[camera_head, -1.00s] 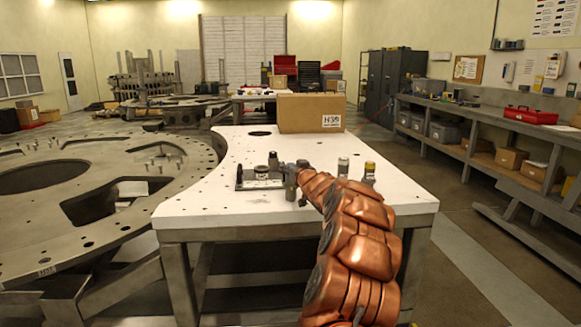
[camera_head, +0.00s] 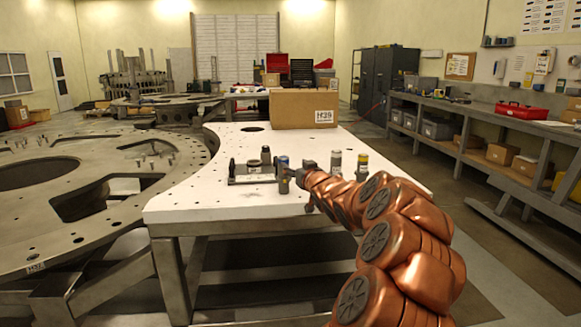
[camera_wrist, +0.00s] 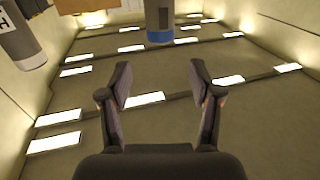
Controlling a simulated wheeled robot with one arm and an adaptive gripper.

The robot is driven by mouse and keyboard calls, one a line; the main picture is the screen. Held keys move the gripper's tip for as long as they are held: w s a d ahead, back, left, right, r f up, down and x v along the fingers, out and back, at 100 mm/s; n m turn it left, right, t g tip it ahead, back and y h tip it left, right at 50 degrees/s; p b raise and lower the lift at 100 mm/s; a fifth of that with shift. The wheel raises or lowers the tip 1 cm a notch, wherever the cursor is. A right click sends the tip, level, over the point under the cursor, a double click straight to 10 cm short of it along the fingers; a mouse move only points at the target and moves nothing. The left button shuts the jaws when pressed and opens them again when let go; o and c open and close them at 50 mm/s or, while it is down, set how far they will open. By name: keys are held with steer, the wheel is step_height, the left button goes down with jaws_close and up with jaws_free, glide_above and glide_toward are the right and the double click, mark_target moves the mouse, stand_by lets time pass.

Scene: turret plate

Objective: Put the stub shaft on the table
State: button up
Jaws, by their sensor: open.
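I cannot tell for sure which piece is the stub shaft. A dark stepped piece (camera_head: 267,153) stands at the grey fixture plate (camera_head: 243,180) on the white table (camera_head: 200,207). A grey cylinder with a blue end (camera_head: 283,163) stands just right of it. In the wrist view this blue-ended cylinder (camera_wrist: 159,22) hangs from the top edge, the picture being upside down. My gripper (camera_wrist: 160,73) is open and empty, its two fingers spread, with the cylinder beyond the tips and apart from them. In the head view my gripper (camera_head: 300,178) is low over the table.
Two more cylinders stand to the right, one white-topped (camera_head: 336,162) and one yellow-banded (camera_head: 362,164), close to my arm. A cardboard box (camera_head: 303,109) stands at the table's back. A large ring plate (camera_head: 110,225) lies left. The table's front left is clear.

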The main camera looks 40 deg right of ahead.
steer(key=shift+v, duration=1.1)
steer(key=shift+a, duration=0.1)
steer(key=s+a+f+n+g+y, duration=0.1)
steer(key=a+f+g+y, duration=0.2)
steer(key=a, duration=0.6)
steer(key=s+a+f+g, duration=0.2)
steer(key=a+f, duration=0.3)
steer(key=a, duration=0.5)
steer(key=s+a+f+n+g+y, duration=0.1)
steer(key=a+f+g+y, duration=0.2)
steer(key=a, duration=0.6)
steer(key=s+a+f+g, duration=0.3)
steer(key=s+a, duration=0.3)
steer(key=s, duration=0.5)
steer(key=s+a+f+n+g, duration=0.1)
steer(key=s+a+f+g, duration=0.2)
steer(key=s+a, duration=0.4)
steer(key=s+a+f+n+g, duration=0.1)
steer(key=s+a+f+g, duration=0.2)
steer(key=s, duration=1.4)
steer(key=a+g, duration=0.1)
steer(key=a, duration=0.2)
steer(key=shift+a+g+y, duration=0.35)
steer(key=shift+g+y, duration=0.05)
